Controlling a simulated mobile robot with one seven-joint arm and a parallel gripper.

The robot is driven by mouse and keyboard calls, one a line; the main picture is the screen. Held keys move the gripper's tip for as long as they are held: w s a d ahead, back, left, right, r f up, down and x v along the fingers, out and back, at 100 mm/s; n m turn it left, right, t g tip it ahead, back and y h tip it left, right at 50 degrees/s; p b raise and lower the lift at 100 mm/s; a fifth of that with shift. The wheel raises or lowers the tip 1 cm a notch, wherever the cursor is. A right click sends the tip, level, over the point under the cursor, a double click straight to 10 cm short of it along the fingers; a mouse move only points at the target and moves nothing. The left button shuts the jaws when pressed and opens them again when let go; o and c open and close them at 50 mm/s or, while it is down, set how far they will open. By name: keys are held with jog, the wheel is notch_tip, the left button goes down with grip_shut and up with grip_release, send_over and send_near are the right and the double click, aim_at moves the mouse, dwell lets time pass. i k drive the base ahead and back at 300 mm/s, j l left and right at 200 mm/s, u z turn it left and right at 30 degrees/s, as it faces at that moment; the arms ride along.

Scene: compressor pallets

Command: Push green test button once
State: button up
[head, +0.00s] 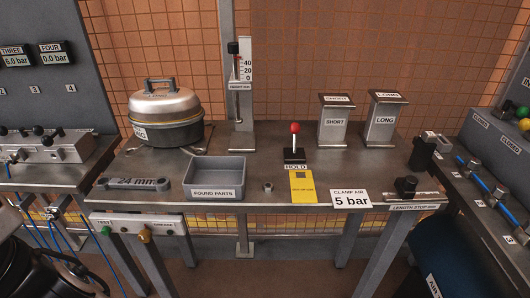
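A white panel (165,223) is fixed under the front edge of the workbench at its left end. A small green button (106,231) sits low on the panel's left side, below a label that seems to read TEST. A yellow-orange knob (145,236) sits to its right, beside another label too small to read surely. I see nothing touching the green button. My gripper is not in view.
The workbench (240,165) carries a lidded pot (165,115), a FOUND PARTS bin (215,178), a red-knobbed HOLD lever (294,128) and a 5 bar sign (351,199). Blue hoses (62,235) hang left of the panel. Dark rounded equipment (30,272) fills the lower left corner.

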aim_at(106, 231)
jog(key=u, duration=1.1)
